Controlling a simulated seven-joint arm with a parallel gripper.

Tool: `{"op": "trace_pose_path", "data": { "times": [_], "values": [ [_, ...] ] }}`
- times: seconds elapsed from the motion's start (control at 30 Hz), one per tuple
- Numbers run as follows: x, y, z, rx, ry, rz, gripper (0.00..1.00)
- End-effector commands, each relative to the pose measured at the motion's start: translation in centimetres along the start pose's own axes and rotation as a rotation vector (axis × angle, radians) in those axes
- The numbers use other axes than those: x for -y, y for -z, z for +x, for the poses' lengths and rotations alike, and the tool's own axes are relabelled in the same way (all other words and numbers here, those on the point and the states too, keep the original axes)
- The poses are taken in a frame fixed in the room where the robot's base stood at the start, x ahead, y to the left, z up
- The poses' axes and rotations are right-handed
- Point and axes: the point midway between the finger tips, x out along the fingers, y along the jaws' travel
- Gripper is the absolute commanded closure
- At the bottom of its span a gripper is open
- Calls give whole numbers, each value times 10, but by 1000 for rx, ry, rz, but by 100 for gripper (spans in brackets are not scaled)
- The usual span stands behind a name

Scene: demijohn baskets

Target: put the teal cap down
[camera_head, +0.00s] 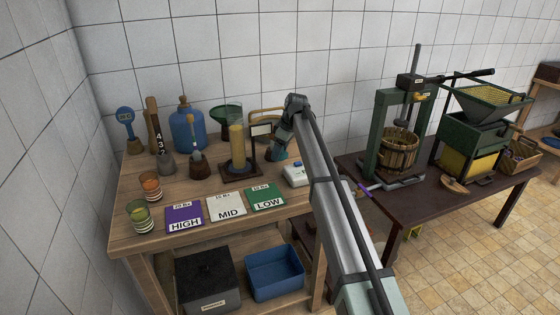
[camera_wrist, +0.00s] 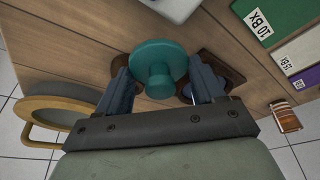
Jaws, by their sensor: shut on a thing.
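The teal cap (camera_wrist: 160,62) is a round disc with a smaller round knob, seen close up in the wrist view. My gripper (camera_wrist: 160,88) has its two blue-grey fingers either side of the knob and is shut on it. In the head view my gripper (camera_head: 284,141) is at the back right of the wooden table (camera_head: 160,238), with a bit of the teal cap (camera_head: 279,154) showing below it. Dark brown pieces show beside the cap in the wrist view. I cannot tell whether the cap touches anything beneath it.
A white device (camera_head: 295,174) sits in front of the cap. A tall yellowish cylinder (camera_head: 237,145) stands left of it, on a dark stand. Purple, white and green cards (camera_head: 265,197) lie along the front. A round wooden-rimmed thing (camera_wrist: 55,105) is close by my gripper.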

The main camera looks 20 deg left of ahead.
Motion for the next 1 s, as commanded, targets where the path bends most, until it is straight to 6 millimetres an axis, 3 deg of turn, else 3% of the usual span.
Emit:
{"op": "trace_pose_path", "data": {
  "times": [0.4,0.8,0.83,1.0],
  "values": [
    [0,-13,42,-1,0,0,61],
    [0,-14,47,0,0,0,61],
    [0,-14,47,-1,0,0,30],
    [0,-14,46,-1,0,0,14]
  ]
}}
